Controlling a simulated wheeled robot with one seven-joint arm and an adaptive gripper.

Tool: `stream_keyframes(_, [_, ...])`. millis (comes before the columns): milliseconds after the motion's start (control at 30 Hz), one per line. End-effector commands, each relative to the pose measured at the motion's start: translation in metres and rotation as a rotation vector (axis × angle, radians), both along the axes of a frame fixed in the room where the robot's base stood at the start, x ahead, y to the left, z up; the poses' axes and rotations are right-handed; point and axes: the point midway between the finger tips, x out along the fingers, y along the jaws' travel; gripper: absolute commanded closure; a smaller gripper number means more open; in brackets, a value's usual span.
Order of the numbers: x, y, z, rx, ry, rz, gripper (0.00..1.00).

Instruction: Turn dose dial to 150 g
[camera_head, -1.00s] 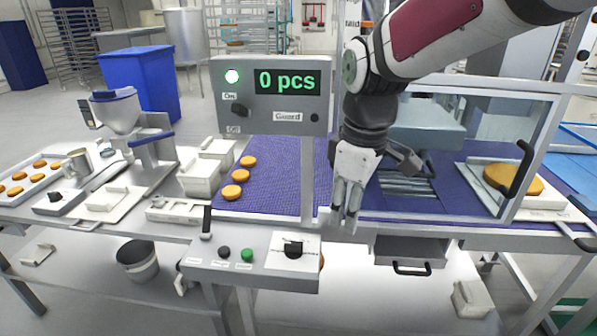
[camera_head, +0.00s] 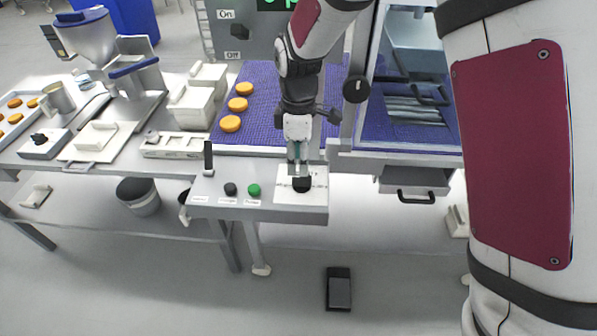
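The dose dial is a black knob (camera_head: 301,185) on a white scale plate (camera_head: 318,190), at the right end of the grey control panel (camera_head: 262,213). The scale markings are too small to read. My gripper (camera_head: 299,170) points down right above the knob, its fingertips at or just behind the knob's top. I cannot tell whether the fingers touch it or how far apart they are. The fingers partly cover the plate behind the knob.
A black lever (camera_head: 208,158), a dark button (camera_head: 230,189) and a green button (camera_head: 254,190) stand left on the panel. Orange rounds (camera_head: 230,123) lie on the purple belt (camera_head: 262,88). A drawer (camera_head: 412,181) is at right. My arm covers the right side.

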Motion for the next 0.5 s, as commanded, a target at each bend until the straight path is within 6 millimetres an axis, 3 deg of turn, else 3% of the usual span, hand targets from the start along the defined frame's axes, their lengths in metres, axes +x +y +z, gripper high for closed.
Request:
stream_keyframes(233, [-0.001,0.0,-0.04,-0.002,0.003,-0.001,0.63])
stream_keyframes(500, [0.0,0.0,-0.056,0.0,-0.001,-0.001,0.63])
